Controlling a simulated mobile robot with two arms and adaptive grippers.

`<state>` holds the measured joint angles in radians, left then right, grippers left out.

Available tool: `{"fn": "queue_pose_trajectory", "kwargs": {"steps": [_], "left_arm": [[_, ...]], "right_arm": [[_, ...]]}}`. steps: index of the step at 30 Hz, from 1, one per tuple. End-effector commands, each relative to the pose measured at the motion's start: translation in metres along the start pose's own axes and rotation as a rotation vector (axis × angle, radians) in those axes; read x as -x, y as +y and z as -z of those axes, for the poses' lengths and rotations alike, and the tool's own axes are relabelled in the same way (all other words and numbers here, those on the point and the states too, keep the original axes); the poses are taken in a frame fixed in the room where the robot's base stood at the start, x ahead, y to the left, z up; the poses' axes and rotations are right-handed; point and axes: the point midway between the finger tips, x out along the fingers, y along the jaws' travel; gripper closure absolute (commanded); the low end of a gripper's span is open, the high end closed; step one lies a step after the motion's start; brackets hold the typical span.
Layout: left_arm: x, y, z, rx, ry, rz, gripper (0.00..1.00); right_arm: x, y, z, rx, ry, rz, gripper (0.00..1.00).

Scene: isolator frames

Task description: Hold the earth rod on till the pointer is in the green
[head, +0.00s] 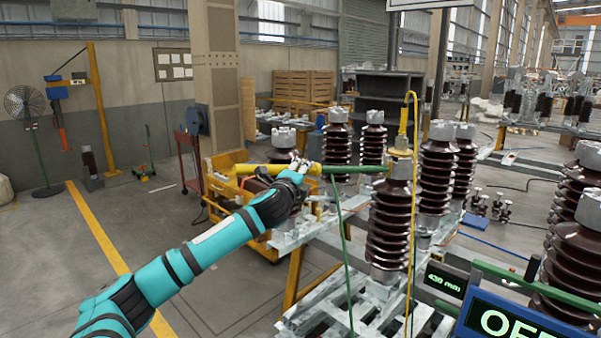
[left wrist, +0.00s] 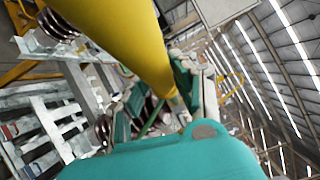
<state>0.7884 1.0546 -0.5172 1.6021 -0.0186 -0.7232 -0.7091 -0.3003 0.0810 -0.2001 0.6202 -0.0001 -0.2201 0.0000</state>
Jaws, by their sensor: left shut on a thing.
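The earth rod has a yellow length (head: 248,169) on the left and a green length (head: 355,169) on the right, and lies nearly level. My left gripper (head: 300,168) is shut around it. The rod's green end reaches the metal cap (head: 402,168) of a brown ribbed insulator (head: 388,225); I cannot tell whether they touch. A thin green lead (head: 341,240) hangs from the rod. In the left wrist view the yellow rod (left wrist: 120,40) runs to the gripper's fingers (left wrist: 188,92). No pointer or green zone is visible. My right gripper is not in view.
A yellow cable (head: 411,240) hangs beside the insulator. A small display (head: 445,280) reads "430 mm", and a blue-framed panel (head: 510,322), cut off, shows "OF". More insulators (head: 437,175) stand close behind and right. A yellow cart (head: 232,185) stands behind the rod.

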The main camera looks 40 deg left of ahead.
Motion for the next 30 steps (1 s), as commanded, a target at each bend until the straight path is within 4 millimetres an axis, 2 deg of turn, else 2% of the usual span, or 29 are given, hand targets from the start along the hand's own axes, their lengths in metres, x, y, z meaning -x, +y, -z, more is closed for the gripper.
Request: {"fn": "queue_pose_trajectory", "kwargs": {"steps": [17, 30], "left_arm": [[0.002, -0.001, 0.001, 0.001, 0.005, 0.003, 1.0], [0.038, 0.004, -0.019, -0.002, 0.0, 0.004, 1.0]], "right_arm": [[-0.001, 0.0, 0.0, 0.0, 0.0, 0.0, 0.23], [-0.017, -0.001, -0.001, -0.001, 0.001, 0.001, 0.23]]}}
